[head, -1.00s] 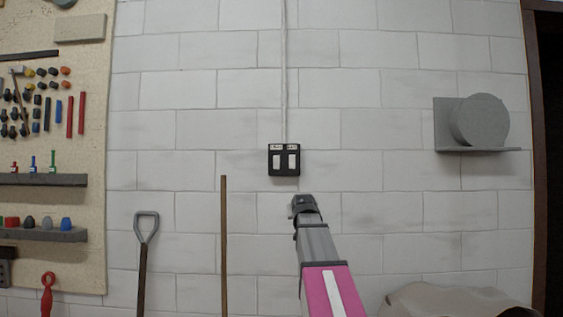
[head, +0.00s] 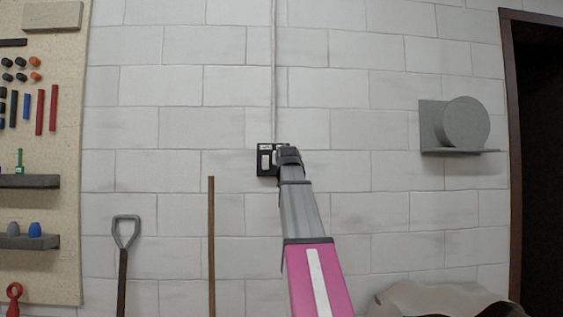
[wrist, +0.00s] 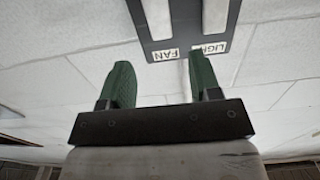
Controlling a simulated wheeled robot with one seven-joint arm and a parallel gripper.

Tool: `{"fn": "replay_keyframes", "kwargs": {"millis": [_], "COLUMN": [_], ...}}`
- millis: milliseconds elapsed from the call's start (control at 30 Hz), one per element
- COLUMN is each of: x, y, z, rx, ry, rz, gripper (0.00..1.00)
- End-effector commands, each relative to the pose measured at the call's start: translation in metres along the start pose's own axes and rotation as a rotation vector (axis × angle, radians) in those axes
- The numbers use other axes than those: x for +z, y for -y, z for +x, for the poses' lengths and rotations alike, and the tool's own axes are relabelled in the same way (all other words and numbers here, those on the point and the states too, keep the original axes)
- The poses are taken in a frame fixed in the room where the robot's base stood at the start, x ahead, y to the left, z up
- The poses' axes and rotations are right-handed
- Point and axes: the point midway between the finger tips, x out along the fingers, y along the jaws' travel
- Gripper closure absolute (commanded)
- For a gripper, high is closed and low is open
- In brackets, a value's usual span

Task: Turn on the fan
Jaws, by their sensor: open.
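A black switch panel (head: 262,170) with two white rocker switches is on the white block wall. In the wrist view the panel (wrist: 178,32) appears upside down. Its FAN label (wrist: 163,55) is by the left switch (wrist: 157,18), and its LIGHT label (wrist: 205,49) by the right switch (wrist: 215,14). In the head view my gripper (head: 288,152) overlaps the panel's right half and hides that switch; the left switch (head: 266,161) shows. In the wrist view my gripper (wrist: 159,62) is open and empty, its green fingers near the labels. Contact cannot be told. No fan is identifiable.
A grey bracket with a round part (head: 465,124) is on the wall at right, near a dark doorway (head: 540,160). A shovel handle (head: 124,250) and a wooden pole (head: 211,240) stand at left beside a tool board (head: 60,130). A beige sack-like thing (head: 430,298) is at lower right.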

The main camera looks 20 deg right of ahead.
Motion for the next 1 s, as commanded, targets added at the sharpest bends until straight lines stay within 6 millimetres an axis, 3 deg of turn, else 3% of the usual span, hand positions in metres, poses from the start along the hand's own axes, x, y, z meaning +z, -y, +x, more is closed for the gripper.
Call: {"fn": "replay_keyframes", "kwargs": {"millis": [200,400,767,933,1000], "x": [-0.002,-0.001,0.001,0.0,0.0], "y": [0.0,0.0,0.0,0.0,0.0], "z": [0.044,0.071,0.077,0.077,0.077], "rx": [0.0,0.0,0.0,0.0,0.0], "ry": [0.002,0.0,0.0,0.0,0.0], "rz": [0.0,0.0,0.0,0.0,0.0], "gripper": [0.43,0.43,0.43,0.92,0.92]}}
